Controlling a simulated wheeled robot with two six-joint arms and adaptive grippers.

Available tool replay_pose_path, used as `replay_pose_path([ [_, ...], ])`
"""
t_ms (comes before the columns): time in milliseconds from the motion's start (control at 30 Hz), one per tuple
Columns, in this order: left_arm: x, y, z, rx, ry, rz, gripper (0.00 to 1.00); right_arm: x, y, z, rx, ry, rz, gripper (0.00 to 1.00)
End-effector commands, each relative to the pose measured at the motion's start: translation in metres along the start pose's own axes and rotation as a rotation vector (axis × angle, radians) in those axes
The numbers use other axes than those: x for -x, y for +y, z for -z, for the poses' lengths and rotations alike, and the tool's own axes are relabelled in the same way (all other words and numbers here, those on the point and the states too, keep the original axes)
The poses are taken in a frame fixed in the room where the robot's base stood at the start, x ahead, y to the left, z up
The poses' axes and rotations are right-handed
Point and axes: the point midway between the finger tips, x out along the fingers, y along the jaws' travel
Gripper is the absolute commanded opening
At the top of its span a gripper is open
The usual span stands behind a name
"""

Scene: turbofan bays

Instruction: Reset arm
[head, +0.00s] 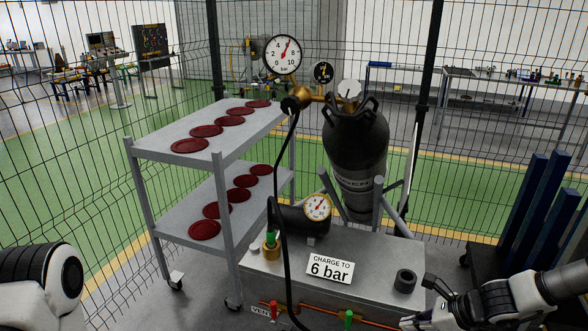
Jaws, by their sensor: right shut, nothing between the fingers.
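My right gripper (416,319) is at the bottom right of the head view, in front of the right end of a grey bench. It is shut with nothing in it, and it is partly cut off by the lower edge. Only a white and black link of my left arm shows at the lower left; the left gripper is out of view.
The grey bench (362,262) carries a "CHARGE TO 6 bar" sign (330,269), a small gauge (317,207) and a black ring (405,281). A black gas bottle (356,150) stands behind. A two-shelf cart (172,148) holds several red discs. A black hose (283,190) hangs down in front.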

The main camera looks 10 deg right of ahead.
Motion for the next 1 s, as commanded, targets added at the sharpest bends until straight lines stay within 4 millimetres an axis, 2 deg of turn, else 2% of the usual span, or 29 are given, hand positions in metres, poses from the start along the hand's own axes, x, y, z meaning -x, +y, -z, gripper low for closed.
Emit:
replay_pose_path([
  [67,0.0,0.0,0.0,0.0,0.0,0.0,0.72,-0.007,0.009,0.013,0.0,0.038,-0.025,0.0],
  [133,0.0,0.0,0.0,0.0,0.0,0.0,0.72,-0.021,0.027,0.031,0.034,0.124,-0.079,0.0],
  [167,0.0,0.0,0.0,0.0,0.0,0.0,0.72,-0.028,0.04,0.04,0.057,0.169,-0.116,0.0],
  [267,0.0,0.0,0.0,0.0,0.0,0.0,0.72,-0.047,0.101,0.079,0.228,0.354,-0.29,0.0],
  [300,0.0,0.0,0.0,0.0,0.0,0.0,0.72,-0.051,0.127,0.099,0.341,0.434,-0.37,0.0],
  [400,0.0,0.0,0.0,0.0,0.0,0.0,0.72,-0.049,0.179,0.143,0.683,0.584,-0.571,0.0],
  [500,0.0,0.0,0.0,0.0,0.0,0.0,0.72,-0.043,0.215,0.173,1.069,0.637,-0.756,0.0],
  [600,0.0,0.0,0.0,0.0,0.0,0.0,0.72,-0.041,0.24,0.185,1.493,0.581,-0.901,0.0],
  [700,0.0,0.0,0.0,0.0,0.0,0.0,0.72,-0.05,0.245,0.172,1.859,0.458,-0.913,0.0],
  [800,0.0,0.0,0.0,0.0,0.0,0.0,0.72,-0.061,0.24,0.158,2.066,0.377,-0.848,0.0],
  [900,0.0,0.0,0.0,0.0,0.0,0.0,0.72,-0.066,0.233,0.152,2.149,0.368,-0.817,0.0],
  [1000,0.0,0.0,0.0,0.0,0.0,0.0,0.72,-0.066,0.233,0.152,2.152,0.366,-0.821,0.0],
])
